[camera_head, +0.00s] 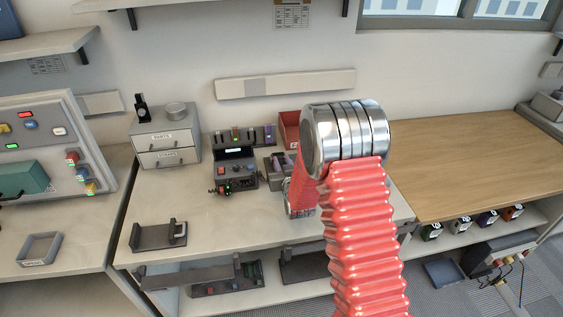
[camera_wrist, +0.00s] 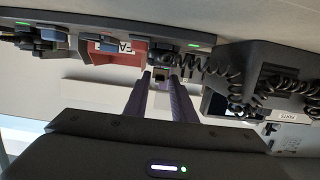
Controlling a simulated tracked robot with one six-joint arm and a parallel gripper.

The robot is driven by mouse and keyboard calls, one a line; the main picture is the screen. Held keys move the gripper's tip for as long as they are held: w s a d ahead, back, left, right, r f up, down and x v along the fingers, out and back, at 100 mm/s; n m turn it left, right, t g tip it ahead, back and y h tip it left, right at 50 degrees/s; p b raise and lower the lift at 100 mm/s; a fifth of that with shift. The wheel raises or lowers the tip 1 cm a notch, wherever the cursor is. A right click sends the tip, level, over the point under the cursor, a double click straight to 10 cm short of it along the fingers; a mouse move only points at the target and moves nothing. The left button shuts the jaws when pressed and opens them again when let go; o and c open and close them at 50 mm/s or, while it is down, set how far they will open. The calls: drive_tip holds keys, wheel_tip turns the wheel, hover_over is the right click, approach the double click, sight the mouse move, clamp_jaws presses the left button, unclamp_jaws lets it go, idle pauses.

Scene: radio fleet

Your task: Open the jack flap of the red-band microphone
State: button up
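My gripper (camera_wrist: 160,82) shows in the wrist view as two purple fingers. They are parted, with pale surface visible between them. A small dark block (camera_wrist: 161,72) shows between or just beyond the fingertips; I cannot tell whether they touch it. In the head view my arm hides much of the gripper, near the right side of the dark radio unit (camera_head: 236,168). Coiled black cords (camera_wrist: 222,74) hang beside the fingers in the wrist view. I cannot make out a red-band microphone or its jack flap with certainty; small dark pieces with red and green spots lie before the radio unit.
A charging rack (camera_head: 238,139) with several devices stands behind the radio unit. A red bin (camera_head: 289,128) is right of it, with a partly legible label in the wrist view. A grey drawer cabinet (camera_head: 165,140) stands left. The front bench (camera_head: 205,225) has clear room beside an empty dark stand (camera_head: 158,236).

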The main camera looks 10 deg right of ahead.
drive_tip(key=shift+o, duration=0.8)
drive_tip(key=shift+r, duration=0.1)
drive_tip(key=v, duration=1.3)
drive_tip(key=shift+s, duration=0.35)
drive_tip(key=shift+r, duration=0.1)
